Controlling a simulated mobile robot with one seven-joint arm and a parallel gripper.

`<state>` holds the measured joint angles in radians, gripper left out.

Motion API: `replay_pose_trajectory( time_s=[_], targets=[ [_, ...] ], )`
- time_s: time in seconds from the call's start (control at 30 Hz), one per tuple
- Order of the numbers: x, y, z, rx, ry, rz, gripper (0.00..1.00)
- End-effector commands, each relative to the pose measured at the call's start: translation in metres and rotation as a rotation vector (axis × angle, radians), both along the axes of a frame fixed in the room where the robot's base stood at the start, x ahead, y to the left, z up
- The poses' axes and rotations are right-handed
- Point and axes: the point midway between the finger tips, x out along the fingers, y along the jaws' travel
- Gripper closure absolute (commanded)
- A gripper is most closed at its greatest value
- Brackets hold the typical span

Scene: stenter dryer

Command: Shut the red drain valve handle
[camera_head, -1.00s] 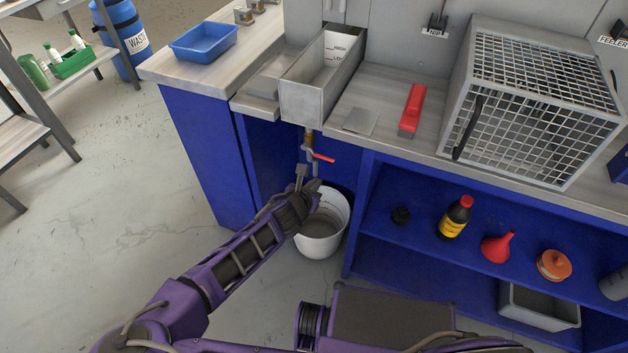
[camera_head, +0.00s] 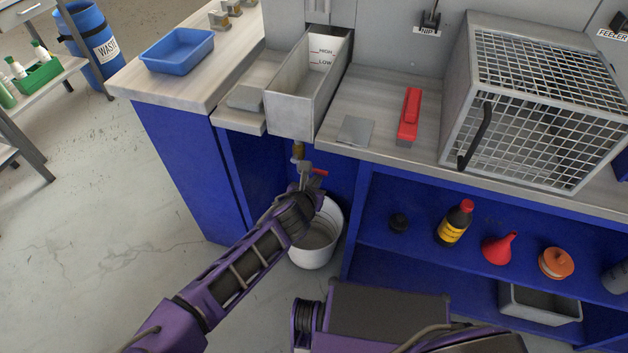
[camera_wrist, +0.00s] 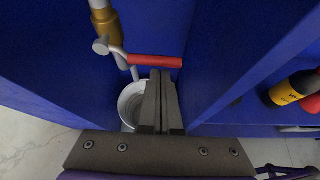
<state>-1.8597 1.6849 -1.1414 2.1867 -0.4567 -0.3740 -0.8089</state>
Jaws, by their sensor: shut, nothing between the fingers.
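The red drain valve handle (camera_wrist: 155,61) sticks out sideways to the right from the valve under the metal trough, crosswise to the pipe. Its brass fitting (camera_wrist: 105,22) shows above it in the wrist view. In the head view the red handle (camera_head: 320,172) is partly hidden by my gripper. My gripper (camera_wrist: 160,74) is shut and empty, its fingertips at the handle's right half; I cannot tell whether they touch it. In the head view my gripper (camera_head: 306,170) is just below the brass fitting (camera_head: 298,151).
A white bucket (camera_head: 330,245) stands on the floor below the valve. Blue cabinet walls (camera_wrist: 50,60) close in on both sides. The trough (camera_head: 292,117) is above. A shelf to the right holds a bottle (camera_head: 455,222) and a red funnel (camera_head: 498,248).

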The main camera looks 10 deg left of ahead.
Motion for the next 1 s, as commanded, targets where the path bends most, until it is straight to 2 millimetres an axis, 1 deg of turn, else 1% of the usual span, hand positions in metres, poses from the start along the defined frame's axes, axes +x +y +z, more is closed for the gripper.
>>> replay_pose_trajectory(
  time_s=[0.33, 0.6, 1.0],
  targets=[
    [0.000, 0.000, 0.001, -0.004, 0.001, 0.000, 1.00],
    [0.002, 0.000, 0.017, -0.071, 0.011, 0.001, 1.00],
    [0.003, -0.001, 0.018, -0.090, 0.005, -0.002, 1.00]
  ],
)
